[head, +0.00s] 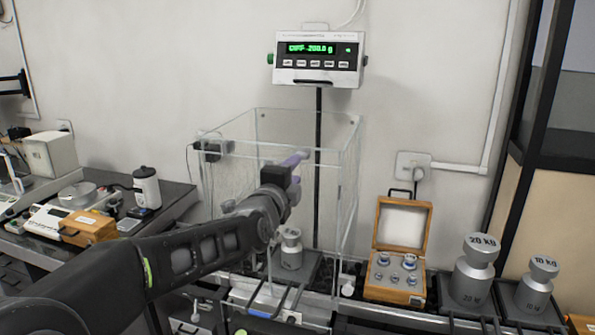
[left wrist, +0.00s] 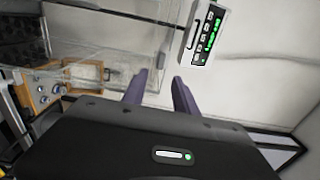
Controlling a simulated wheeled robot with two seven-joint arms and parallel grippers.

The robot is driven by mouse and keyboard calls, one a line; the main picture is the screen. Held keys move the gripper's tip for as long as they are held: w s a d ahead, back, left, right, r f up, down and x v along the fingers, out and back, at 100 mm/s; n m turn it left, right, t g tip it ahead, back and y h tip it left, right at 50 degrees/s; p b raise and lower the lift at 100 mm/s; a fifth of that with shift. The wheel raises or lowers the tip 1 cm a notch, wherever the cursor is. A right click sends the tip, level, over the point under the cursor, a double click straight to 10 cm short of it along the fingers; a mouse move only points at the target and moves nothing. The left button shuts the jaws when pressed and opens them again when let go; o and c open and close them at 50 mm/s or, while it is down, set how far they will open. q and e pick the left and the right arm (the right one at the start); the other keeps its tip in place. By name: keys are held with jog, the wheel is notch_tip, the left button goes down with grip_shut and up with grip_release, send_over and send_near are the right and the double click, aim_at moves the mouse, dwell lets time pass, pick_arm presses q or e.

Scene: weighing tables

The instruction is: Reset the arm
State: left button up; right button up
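My left gripper (head: 297,161) is raised in front of the clear glass enclosure (head: 230,150) in the head view, with its arm coming in from the lower left. In the left wrist view its two purple fingers (left wrist: 158,88) stand apart with nothing between them. A metal weight (head: 291,252) stands on a dark plate inside the enclosure, below the gripper. The scale display (head: 319,50) on the wall above shows green text that looks like "DIFF" and about 200.0 g; it also shows in the left wrist view (left wrist: 206,35). My right gripper is in neither view.
An open wooden weight box (head: 390,290) with small weights stands right of the enclosure. Large weights marked 20 KG (head: 473,270) and 10 KG (head: 536,285) stand farther right. A side table at left holds a closed wooden box (head: 88,229) and a white canister (head: 147,188).

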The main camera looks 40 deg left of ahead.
pick_arm(q)
jog(key=shift+s, duration=0.1)
dwell(0.6)
jog(key=d+f+n+g+h, duration=0.2)
jog(key=d+f+n, duration=0.35)
jog(key=f, duration=0.65)
jog(key=d+f+n+g+h, duration=0.2)
jog(key=d+f+n, duration=0.3)
jog(key=f, duration=0.6)
jog(key=d+f+n+g+h, duration=0.2)
jog(key=d+f+n, duration=0.2)
jog(key=d+f, duration=0.55)
jog(key=s+d+f+n+g+h, duration=0.15)
jog(key=s+d+f, duration=0.3)
jog(key=f, duration=0.45)
jog(key=s+d+f+n+g+h, duration=0.1)
jog(key=s+d+f+g, duration=0.2)
jog(key=s+f, duration=0.35)
jog(key=s+d+f+g, duration=0.3)
jog(key=s+d+f, duration=0.2)
jog(key=s, duration=0.4)
jog(key=s+d+f+g+h, duration=0.1)
jog(key=s+d+f+g, duration=0.2)
jog(key=s+d+f, duration=0.2)
jog(key=s+f, duration=0.3)
jog(key=s, duration=0.1)
jog(key=shift+s+d+f+m, duration=0.15)
jog(key=shift+d+f+m, duration=0.05)
jog(key=shift+d+m, duration=0.2)
jog(key=shift+h, duration=0.25)
